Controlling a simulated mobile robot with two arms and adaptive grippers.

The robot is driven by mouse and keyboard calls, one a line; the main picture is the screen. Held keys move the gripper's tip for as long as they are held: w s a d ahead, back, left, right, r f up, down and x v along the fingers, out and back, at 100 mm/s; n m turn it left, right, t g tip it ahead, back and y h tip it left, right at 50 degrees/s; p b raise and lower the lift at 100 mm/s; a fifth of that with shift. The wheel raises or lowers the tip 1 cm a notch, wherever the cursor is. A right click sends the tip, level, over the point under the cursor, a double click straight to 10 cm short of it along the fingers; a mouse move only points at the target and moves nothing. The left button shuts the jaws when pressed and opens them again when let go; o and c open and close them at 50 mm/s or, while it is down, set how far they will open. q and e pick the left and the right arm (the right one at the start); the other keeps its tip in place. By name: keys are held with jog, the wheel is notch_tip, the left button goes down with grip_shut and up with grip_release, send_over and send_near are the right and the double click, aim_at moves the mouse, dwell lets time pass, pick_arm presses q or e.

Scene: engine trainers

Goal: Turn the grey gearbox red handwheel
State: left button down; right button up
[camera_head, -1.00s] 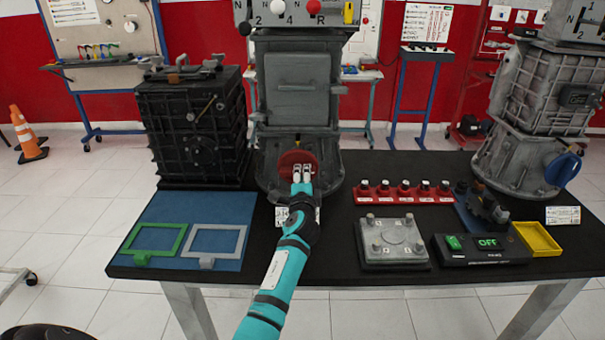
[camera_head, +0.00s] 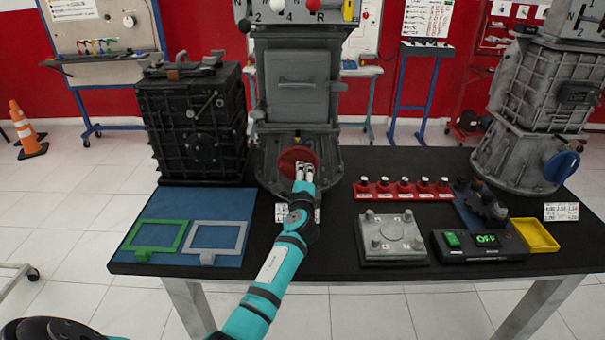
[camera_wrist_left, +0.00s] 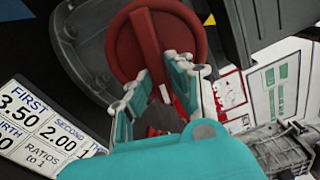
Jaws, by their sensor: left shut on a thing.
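The red handwheel (camera_head: 296,160) sits low on the front of the grey gearbox (camera_head: 293,90), which stands at the back middle of the black table. My right gripper does not show in either view.
A black gearbox (camera_head: 195,120) stands left, and another grey gearbox with a blue handwheel (camera_head: 561,167) stands right. A red rack (camera_head: 403,190), a metal plate (camera_head: 391,240) and a control box (camera_head: 481,245) lie right of my arm. A ratio card (camera_wrist_left: 45,130) lies near the gripper.

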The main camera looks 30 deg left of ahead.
pick_arm(q)
jog(key=shift+r, duration=0.1)
jog(key=c, duration=1.2)
grip_release()
jog(key=shift+c, duration=0.2)
jog(key=v, duration=1.2)
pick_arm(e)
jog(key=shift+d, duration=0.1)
